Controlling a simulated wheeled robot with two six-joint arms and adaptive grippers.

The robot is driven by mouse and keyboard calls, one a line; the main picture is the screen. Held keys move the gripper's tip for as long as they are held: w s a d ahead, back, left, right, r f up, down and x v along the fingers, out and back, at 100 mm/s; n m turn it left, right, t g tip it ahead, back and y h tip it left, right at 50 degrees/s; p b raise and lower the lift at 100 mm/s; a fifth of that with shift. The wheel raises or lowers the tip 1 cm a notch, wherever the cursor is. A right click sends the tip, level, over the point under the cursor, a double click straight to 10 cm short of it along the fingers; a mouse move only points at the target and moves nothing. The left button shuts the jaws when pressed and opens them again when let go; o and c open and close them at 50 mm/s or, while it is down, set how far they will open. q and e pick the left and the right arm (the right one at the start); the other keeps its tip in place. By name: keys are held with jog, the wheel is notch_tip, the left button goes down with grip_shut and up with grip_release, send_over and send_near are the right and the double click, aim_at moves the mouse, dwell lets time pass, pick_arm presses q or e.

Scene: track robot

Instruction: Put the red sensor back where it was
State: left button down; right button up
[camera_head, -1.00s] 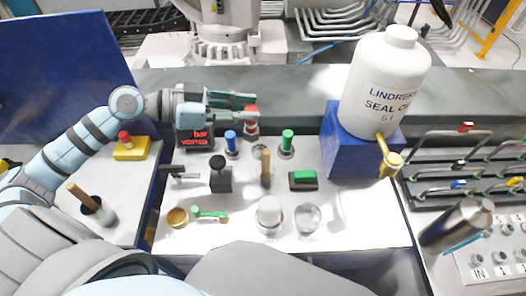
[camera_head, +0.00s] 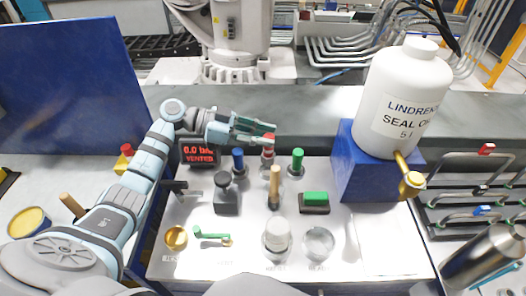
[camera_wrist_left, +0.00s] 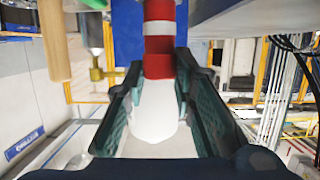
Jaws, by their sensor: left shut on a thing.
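The red sensor (camera_head: 267,152) is a red upright cylinder with a white band, between the blue sensor (camera_head: 238,160) and the green sensor (camera_head: 297,161) on the white panel (camera_head: 345,225). My left gripper (camera_head: 262,133) comes from the left and is shut on the red sensor near its top. In the left wrist view, the red-and-white banded sensor (camera_wrist_left: 159,35) stands between the dark green fingers, with a pale rounded part nearer the camera. Whether its lower end is seated in a socket cannot be told. My right gripper is not in view.
A large white oil bottle (camera_head: 403,98) stands on a blue block (camera_head: 362,180) at the right. A display (camera_head: 199,153) reads 0.0 bar, vented. A black knob (camera_head: 225,195), a wooden handle (camera_head: 274,187) and a green switch (camera_head: 315,200) stand in front.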

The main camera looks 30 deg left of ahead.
aim_at(236, 151)
pick_arm(q)
notch_tip(236, 151, down, 5)
jog(key=shift+f, duration=0.1)
jog(key=c, duration=1.3)
grip_release()
jog(key=shift+c, duration=0.2)
jog(key=shift+r, duration=0.2)
jog(key=b+v, duration=0.1)
jog(key=v, duration=0.6)
jog(key=shift+s+a+b, duration=0.2)
jog(key=shift+a+b, duration=0.05)
jog(key=shift+b, duration=0.1)
jog(key=shift+d, duration=0.1)
